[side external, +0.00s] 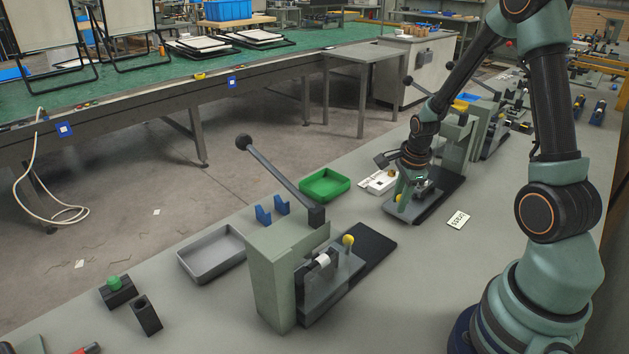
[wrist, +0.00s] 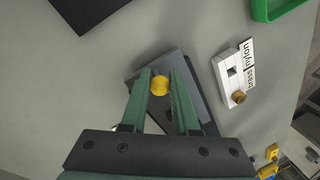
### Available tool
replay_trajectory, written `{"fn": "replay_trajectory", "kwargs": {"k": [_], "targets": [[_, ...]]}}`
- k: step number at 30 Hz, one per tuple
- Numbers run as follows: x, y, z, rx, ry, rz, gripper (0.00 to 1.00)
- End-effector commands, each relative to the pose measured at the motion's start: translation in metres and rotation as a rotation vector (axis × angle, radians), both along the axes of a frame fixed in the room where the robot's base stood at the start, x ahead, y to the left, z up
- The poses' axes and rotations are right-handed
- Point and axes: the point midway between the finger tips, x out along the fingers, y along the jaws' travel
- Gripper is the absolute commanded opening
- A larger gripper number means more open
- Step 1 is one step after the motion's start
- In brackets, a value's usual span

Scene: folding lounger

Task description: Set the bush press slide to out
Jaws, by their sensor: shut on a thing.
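My gripper (wrist: 160,82) points down, its two green fingers shut on the yellow knob (wrist: 160,88) of a dark slide plate (wrist: 182,66). In the side view my gripper (side external: 402,196) is at the far press (side external: 455,138), with the yellow knob (side external: 399,198) low between its fingers. That slide (side external: 428,203) lies on a dark base and partly hides behind my arm. A nearer green-grey press (side external: 277,268) has its own yellow-knobbed slide (side external: 343,268) and a raised black lever (side external: 280,178).
A white block marked brass and nylon (wrist: 228,75) stands right of the slide in the wrist view. A green tray (side external: 325,185), a grey tray (side external: 213,257), blue holders (side external: 263,214) and a label card (side external: 458,219) are on the bench. Bare bench lies in front of the far press.

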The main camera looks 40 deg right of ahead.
Motion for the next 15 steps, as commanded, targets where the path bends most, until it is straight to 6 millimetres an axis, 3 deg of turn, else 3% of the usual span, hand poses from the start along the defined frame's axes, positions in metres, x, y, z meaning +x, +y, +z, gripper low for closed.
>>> {"fn": "replay_trajectory", "kwargs": {"k": [3,4,6,15], "targets": [[-0.0008,0.0048,-0.0011,0.005,0.01,0.011,0.0],[-0.0009,0.005,-0.0013,0.005,0.01,0.011,0.36],[-0.0011,0.0046,-0.0014,0.005,0.01,0.01,0.58],[-0.0009,0.0029,-0.0008,0.003,0.007,0.007,0.58]]}}
